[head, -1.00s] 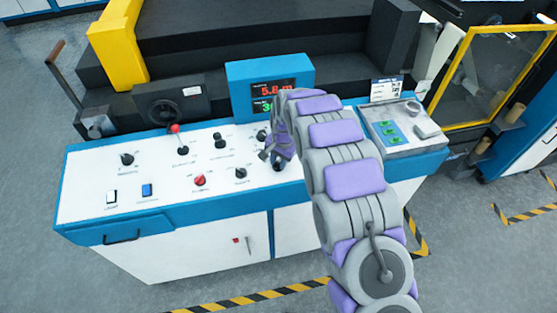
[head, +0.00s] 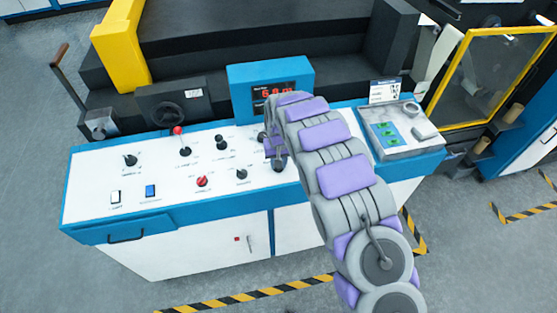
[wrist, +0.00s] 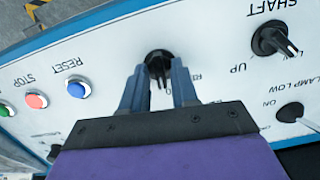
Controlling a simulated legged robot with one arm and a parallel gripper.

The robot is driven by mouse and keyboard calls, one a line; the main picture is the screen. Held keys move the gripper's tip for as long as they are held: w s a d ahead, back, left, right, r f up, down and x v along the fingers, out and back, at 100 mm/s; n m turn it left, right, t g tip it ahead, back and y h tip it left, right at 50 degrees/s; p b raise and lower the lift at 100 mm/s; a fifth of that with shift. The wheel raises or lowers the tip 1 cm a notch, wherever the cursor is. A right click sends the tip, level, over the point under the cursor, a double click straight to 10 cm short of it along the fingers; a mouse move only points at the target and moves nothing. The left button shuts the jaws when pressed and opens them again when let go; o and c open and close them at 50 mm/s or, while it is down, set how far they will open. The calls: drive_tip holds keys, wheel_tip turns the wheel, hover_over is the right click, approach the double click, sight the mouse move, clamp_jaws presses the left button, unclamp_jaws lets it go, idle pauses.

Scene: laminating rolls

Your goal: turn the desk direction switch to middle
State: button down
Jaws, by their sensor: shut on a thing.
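A black rotary switch (wrist: 159,56) on the white desk panel sits between my fingertips in the wrist view. My gripper (wrist: 158,78) is shut on it, one blue-grey finger on each side. Its pointer faces roughly toward my palm. Its label is mostly covered by the fingers, so I cannot read its name or tell which marked position it is at. In the head view, my gripper (head: 275,150) is low over the right part of the panel, largely hidden behind my arm.
A black SHAFT knob (wrist: 272,40) and a LAMP switch (wrist: 290,112) are to the right in the wrist view. Blue RESET (wrist: 77,88) and red STOP (wrist: 36,100) buttons are left. A red-topped lever (head: 183,140) stands on the desk (head: 100,200).

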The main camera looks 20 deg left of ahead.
drive_tip(key=shift+w+a+r+n, duration=0.1)
drive_tip(key=shift+n, duration=0.4)
drive_tip(key=c, duration=1.2)
unclamp_jaws()
drive_tip(key=r, duration=0.5)
drive_tip(key=r+p, duration=0.1)
drive_tip(key=r, duration=1.1)
drive_tip(key=shift+s+r, duration=0.1)
drive_tip(key=shift+s, duration=0.25)
